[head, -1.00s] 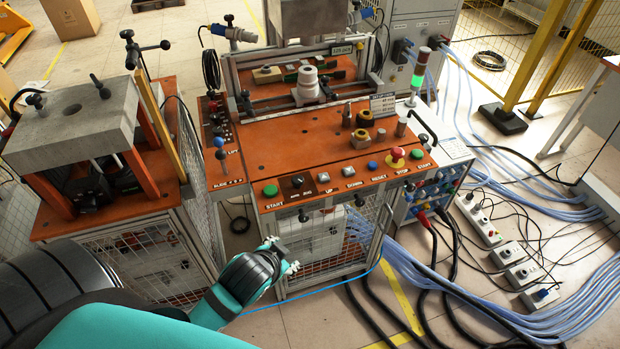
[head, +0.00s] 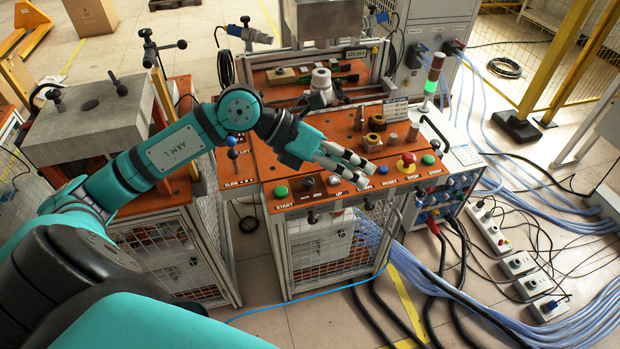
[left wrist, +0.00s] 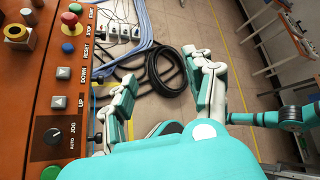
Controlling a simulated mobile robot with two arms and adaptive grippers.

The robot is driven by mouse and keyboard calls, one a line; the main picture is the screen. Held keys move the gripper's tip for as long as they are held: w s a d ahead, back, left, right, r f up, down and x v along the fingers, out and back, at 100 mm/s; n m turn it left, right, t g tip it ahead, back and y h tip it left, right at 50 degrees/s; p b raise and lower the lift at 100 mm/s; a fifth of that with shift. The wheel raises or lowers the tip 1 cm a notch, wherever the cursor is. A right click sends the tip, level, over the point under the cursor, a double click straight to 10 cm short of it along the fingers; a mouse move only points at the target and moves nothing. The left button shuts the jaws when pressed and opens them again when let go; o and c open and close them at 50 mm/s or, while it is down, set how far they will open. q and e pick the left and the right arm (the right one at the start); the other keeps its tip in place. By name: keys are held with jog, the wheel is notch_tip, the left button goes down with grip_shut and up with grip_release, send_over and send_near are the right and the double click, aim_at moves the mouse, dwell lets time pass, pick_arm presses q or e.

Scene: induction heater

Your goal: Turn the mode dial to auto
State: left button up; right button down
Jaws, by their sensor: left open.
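The mode dial is a black round knob (left wrist: 53,136) with AUTO and JOG lettered beside it. It sits at the lower left of the left wrist view, on the orange panel. In the head view the dial (head: 307,184) is on the panel's front edge, just right of the green START button. My left gripper (head: 364,163) is above the panel, right of the dial, with its fingers pointing right towards the RESET side. In the left wrist view its two fingers (left wrist: 160,66) are apart with nothing between them. My right gripper does not show.
UP and DOWN buttons, a blue RESET button (head: 383,170), a red STOP button (head: 408,160) and a green button (head: 428,160) line the panel. Small levers (head: 232,148) rise at the left. Cables cover the floor at right.

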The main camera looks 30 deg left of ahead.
pick_arm(q)
jog(key=a+f+y, duration=0.1)
jog(key=a+y, duration=0.3)
jog(key=a, duration=0.2)
jog(key=g+y, duration=0.1)
jog(key=y, duration=0.4)
send_near(308, 181)
jog(key=p+x, duration=0.4)
jog(key=x, duration=0.3)
jog(key=shift+f, duration=0.15)
jog(key=shift+w+f, duration=0.3)
jog(key=shift+f, duration=0.4)
jog(key=shift+c, duration=0.4)
